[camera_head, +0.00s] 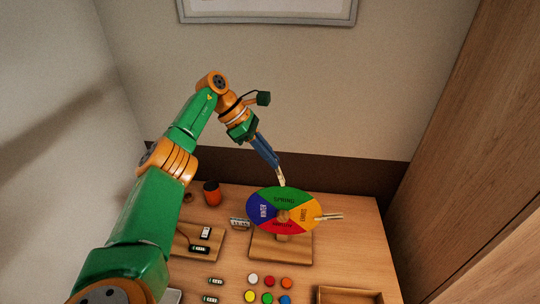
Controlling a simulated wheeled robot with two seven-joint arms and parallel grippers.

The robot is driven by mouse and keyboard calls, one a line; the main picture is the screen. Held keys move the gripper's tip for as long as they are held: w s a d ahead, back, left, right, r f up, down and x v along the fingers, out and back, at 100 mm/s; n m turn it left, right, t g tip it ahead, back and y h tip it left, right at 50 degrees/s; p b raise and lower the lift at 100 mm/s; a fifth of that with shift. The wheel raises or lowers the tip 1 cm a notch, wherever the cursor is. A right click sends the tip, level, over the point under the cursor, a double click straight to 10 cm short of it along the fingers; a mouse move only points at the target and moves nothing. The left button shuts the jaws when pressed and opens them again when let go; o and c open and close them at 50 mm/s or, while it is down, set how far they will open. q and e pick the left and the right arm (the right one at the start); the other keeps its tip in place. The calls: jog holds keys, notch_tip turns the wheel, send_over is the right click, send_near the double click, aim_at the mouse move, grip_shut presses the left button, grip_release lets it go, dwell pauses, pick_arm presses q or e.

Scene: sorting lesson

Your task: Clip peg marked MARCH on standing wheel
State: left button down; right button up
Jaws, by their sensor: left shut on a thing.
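The standing wheel (283,200) is upright on a wooden base (263,247) and has green, yellow, red and blue sections with season words. My left gripper (278,167) reaches down from above, behind the wheel's top edge. It is shut on a pale peg (281,179), whose lower end is at or just above the green SPRING section's rim; I cannot tell if it touches. Any marking on this peg is too small to read. Another pale peg (330,216) sticks out from the wheel's right edge at the yellow section. My right gripper is not in view.
An orange-red cup (212,194) and a small grey lettered block (239,223) stand left of the wheel. A wooden board (213,242) holds small dark and white items. Coloured discs (269,281) lie in front, with an open wooden box (322,297) at front right. The table's right side is clear.

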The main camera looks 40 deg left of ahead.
pick_arm(q)
jog(key=shift+d, duration=0.1)
dwell(0.3)
jog(key=shift+p, duration=0.35)
jog(key=shift+r, duration=0.1)
dwell(0.4)
jog(key=shift+p, duration=0.35)
jog(key=shift+f, duration=0.2)
jog(key=shift+w+d+f+b, duration=0.15)
jog(key=shift+f+b, duration=0.2)
jog(key=shift+f, duration=0.3)
dwell(0.3)
